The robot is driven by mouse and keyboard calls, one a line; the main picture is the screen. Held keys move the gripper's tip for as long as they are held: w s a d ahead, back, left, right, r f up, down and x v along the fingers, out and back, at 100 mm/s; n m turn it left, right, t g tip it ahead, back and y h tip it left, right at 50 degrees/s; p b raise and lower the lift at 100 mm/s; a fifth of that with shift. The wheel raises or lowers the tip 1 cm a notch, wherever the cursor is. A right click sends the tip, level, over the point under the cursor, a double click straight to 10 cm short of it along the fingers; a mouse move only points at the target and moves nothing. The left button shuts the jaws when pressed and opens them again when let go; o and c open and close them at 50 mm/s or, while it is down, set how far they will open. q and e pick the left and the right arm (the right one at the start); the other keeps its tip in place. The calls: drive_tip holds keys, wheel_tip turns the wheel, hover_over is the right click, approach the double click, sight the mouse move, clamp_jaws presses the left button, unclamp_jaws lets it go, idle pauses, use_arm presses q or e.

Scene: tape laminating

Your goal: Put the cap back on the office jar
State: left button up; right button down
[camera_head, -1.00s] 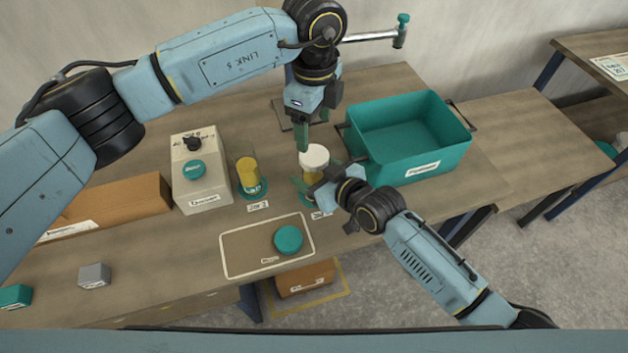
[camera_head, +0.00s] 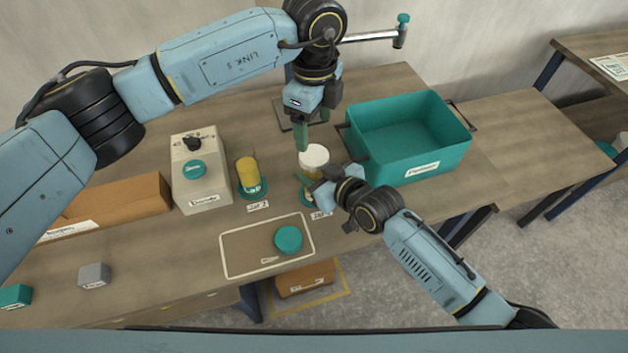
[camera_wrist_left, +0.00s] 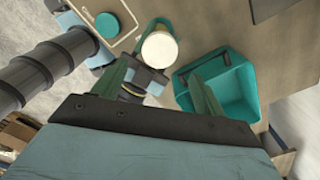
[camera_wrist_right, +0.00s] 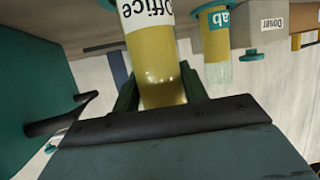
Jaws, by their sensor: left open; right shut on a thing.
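The office jar (camera_wrist_right: 160,70), yellow-filled and labelled "Office", stands upright on the table. In the head view its top is a round white disc (camera_head: 314,157), also seen from above in the left wrist view (camera_wrist_left: 159,49); I cannot tell if this is a separate cap. A round teal cap-like disc (camera_head: 288,240) lies on the outlined mat (camera_head: 240,262). My right gripper (camera_head: 318,188) is shut around the office jar's body from the front right. My left gripper (camera_head: 313,131) is open and empty, pointing down just above the jar's white top.
A yellow-filled "Lab" jar (camera_head: 247,174) stands left of the office jar, beside a beige doser box (camera_head: 203,190). A teal bin (camera_head: 420,155) stands close at the right. A brown box (camera_head: 118,205) and small blocks lie at left. Table room around the mat is clear.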

sight(314, 155)
use_arm(q)
drive_tip(key=m, duration=0.4)
idle(0.3)
drive_tip(key=shift+f, duration=4)
drive_tip(key=c, duration=1)
drive_tip(key=m, duration=1)
